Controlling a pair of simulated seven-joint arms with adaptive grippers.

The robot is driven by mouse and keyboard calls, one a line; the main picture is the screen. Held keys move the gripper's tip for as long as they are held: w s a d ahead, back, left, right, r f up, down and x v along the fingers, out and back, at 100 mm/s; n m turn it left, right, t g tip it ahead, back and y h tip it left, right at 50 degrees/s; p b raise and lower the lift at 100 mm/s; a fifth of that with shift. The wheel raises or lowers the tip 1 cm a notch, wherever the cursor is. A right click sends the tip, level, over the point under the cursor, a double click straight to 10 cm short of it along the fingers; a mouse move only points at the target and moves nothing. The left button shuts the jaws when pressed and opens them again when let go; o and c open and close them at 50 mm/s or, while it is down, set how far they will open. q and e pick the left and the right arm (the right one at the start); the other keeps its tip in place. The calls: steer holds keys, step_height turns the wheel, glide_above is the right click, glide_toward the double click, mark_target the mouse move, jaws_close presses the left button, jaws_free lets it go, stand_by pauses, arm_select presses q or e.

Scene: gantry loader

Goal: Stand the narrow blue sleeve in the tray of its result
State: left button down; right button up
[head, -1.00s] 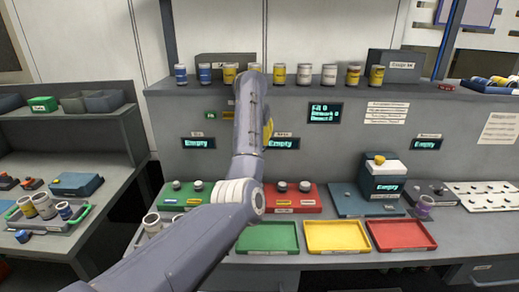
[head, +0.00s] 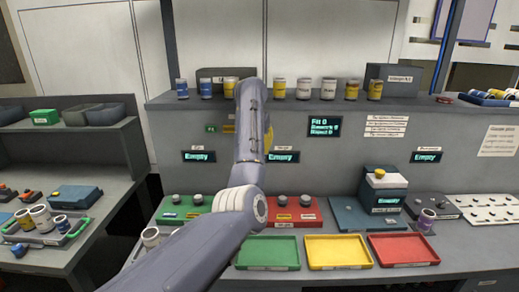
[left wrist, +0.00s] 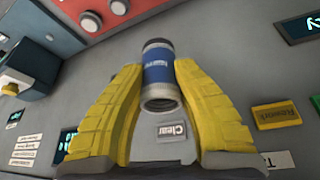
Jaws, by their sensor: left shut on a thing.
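My left gripper (left wrist: 157,82) is shut on the narrow blue sleeve (left wrist: 158,67), with a yellow finger on each side. The sleeve has a blue band with a pale label and grey ends; one open end faces the wrist camera. In the head view my arm hides the sleeve and most of the gripper; only a yellow part shows near the panel. On the bench front lie a green tray (head: 267,252), a yellow tray (head: 338,252) and a red tray (head: 404,249), all empty. My right gripper is not in view.
A display (head: 324,126) shows Fit, Rework and a third count, apparently all 0. A Clear label (left wrist: 172,131) and yellow Rework button (left wrist: 276,115) are near the gripper. A red gauge plate (head: 296,212) and blue machine (head: 382,195) stand behind the trays. Several jars line the shelf.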

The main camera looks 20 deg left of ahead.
arm_select(q)
steer(key=shift+r, duration=1.9)
